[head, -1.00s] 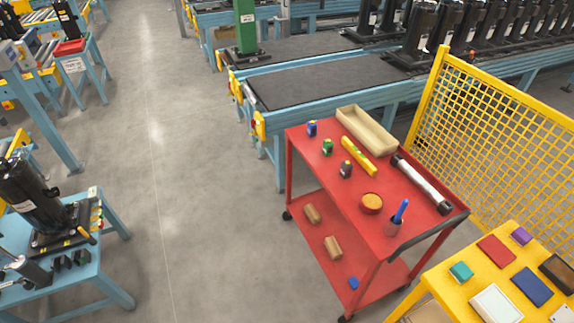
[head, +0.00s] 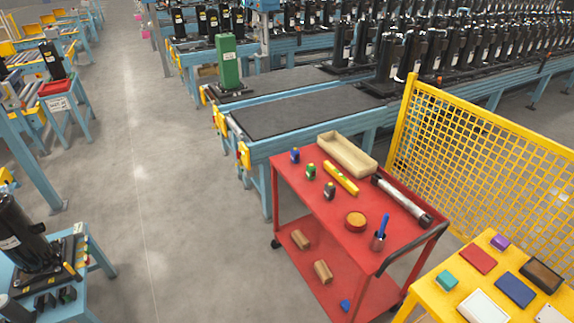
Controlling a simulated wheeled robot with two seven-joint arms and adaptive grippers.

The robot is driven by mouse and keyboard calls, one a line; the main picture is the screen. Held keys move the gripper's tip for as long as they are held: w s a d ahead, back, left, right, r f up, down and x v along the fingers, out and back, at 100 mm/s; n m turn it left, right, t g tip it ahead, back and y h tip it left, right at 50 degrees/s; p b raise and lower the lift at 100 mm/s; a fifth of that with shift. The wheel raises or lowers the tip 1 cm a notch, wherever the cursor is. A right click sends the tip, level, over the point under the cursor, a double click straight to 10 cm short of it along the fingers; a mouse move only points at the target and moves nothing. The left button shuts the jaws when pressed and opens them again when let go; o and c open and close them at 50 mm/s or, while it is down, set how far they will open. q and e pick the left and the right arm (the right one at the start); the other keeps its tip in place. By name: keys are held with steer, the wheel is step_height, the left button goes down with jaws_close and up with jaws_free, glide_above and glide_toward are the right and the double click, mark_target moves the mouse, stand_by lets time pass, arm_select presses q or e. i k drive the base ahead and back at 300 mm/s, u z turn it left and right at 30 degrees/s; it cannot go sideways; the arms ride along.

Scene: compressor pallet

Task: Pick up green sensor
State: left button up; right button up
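The green sensor (head: 311,171) is a small dark block with a green body. It stands upright near the left edge of the red cart's top shelf (head: 328,219). A similar blue sensor (head: 295,155) stands behind it, and a dark grey one (head: 329,191) stands in front of it to the right. Nothing touches the green sensor. Neither of my grippers is in view.
The cart top also holds a beige tray (head: 348,153), a yellow level (head: 341,178), a grey tube (head: 402,200), an orange-topped round tin (head: 356,221) and a cup with a blue item (head: 380,238). A yellow mesh fence (head: 480,150) stands right. Floor (head: 180,220) at left is clear.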

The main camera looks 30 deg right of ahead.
mark_target(311, 171)
steer(key=u, duration=0.15)
steer(key=i, duration=1.95)
steer(key=z, duration=0.35)
steer(key=i, duration=1.3)
steer(key=z, duration=1.7)
steer(key=i, duration=0.9)
steer(key=z, duration=0.8)
